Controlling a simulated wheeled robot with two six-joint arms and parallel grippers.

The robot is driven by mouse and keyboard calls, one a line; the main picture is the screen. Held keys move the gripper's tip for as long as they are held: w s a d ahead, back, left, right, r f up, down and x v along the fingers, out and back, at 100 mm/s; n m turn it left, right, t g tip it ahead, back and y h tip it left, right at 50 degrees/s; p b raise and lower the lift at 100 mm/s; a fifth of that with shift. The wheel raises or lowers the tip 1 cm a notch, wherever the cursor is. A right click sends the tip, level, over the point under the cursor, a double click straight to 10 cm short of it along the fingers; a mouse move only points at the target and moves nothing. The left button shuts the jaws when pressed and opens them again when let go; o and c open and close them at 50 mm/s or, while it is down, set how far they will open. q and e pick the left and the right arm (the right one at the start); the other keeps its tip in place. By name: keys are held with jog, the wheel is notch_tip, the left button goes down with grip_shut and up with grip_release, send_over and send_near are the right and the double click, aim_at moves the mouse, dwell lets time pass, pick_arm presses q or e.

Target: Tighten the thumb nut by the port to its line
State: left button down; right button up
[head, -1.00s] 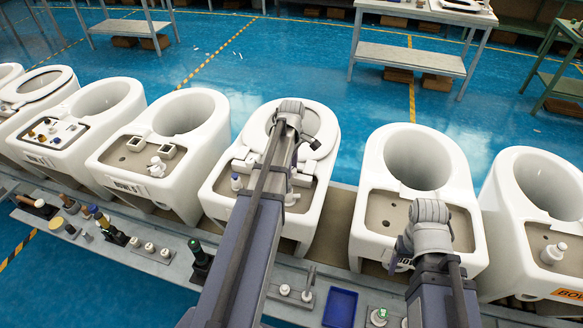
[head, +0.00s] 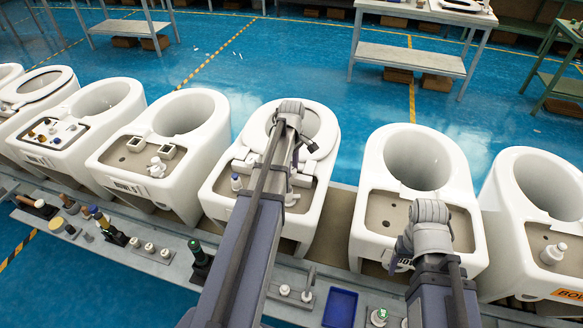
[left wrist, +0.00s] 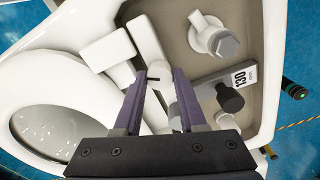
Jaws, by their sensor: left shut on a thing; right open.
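My left gripper (left wrist: 160,75) is over the rear deck of the middle toilet (head: 215,190). It is shut on a small white part (left wrist: 150,62) bearing a short dark line, probably the thumb nut; the fingers hide much of it. In the head view my left arm covers the nut and most of the left gripper (head: 297,165). A white fitting with a grey faceted top (left wrist: 215,40) stands on the deck, apart from the fingers. A dark knob (left wrist: 230,98) sits by a plate marked 130 (left wrist: 240,78). My right gripper (head: 398,258) is open by the toilet to the right, partly hidden.
White blocks (left wrist: 108,50) and the raised ring of the seat (left wrist: 90,112) lie close to the left fingers. Other toilets (head: 415,160) stand either side along the conveyor. The front ledge carries a blue tray (head: 340,307), bottles and small white parts.

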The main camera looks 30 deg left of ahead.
pick_arm(q)
jog(key=m, duration=1.9)
jog(key=shift+d, duration=0.1)
jog(key=m, duration=0.3)
jog(key=shift+m, duration=0.3)
jog(key=m, duration=0.3)
jog(key=shift+m, duration=2.2)
